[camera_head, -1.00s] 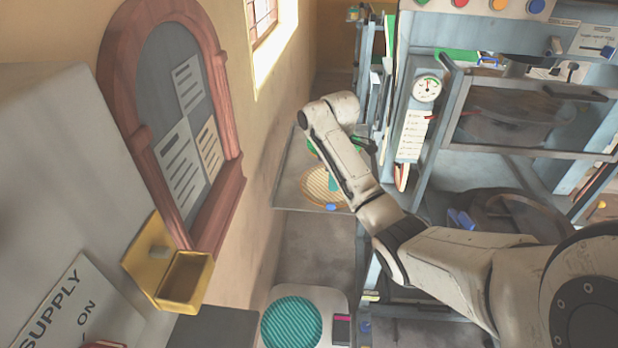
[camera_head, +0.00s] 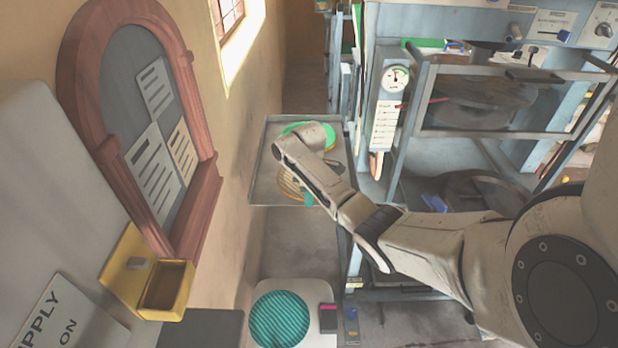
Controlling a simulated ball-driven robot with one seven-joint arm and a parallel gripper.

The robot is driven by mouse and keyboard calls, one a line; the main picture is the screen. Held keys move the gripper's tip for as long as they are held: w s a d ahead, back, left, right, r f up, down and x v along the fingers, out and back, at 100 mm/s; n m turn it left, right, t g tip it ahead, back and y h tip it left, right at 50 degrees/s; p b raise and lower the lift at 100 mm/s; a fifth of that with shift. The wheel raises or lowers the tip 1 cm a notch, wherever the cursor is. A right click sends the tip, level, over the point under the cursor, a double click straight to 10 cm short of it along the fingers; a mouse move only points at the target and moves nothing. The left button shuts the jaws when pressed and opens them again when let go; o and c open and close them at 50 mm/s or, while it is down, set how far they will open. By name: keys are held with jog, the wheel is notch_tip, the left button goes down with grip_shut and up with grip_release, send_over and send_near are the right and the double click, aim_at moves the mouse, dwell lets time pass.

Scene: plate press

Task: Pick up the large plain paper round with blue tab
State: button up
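A tray (camera_head: 262,178) against the left wall holds round pieces. A tan round (camera_head: 288,184) with faint lines lies near its front, partly hidden by my arm; I cannot tell if it is plain paper, and no blue tab shows clearly on it. A round with a green edge (camera_head: 296,128) lies behind it, also partly covered. My arm's end is over the tray. My gripper is mostly hidden behind the arm; a small teal piece (camera_head: 308,199) beside the tan round may be its fingertip. Whether it is open or shut does not show.
A teal ribbed round (camera_head: 279,319) lies on a pale stand at the bottom, beside a pink-edged dark block (camera_head: 328,318). The press rack (camera_head: 425,120) with a gauge (camera_head: 395,79) stands close right of the tray. A yellow box (camera_head: 165,287) juts from the left.

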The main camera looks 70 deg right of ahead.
jog(key=shift+c, duration=0.2)
grip_shut()
dwell(0.6)
